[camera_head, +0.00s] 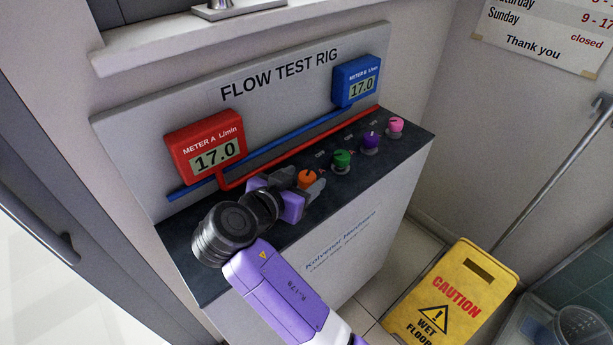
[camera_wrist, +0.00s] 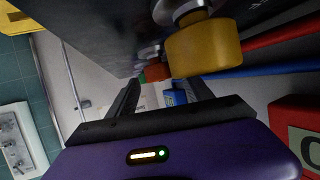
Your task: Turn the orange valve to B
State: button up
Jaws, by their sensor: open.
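Red meter A (camera_head: 210,150) and blue meter B (camera_head: 358,80) both read 17.0.
The green (camera_head: 341,159), purple (camera_head: 370,142) and pink (camera_head: 395,125) knobs stand in a row to the right of the orange one. Red and blue pipes run along the backboard. A yellow wet-floor sign (camera_head: 452,295) stands on the floor at right.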

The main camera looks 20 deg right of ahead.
jog(key=shift+v, duration=2.7)
jog(key=shift+f, duration=0.1)
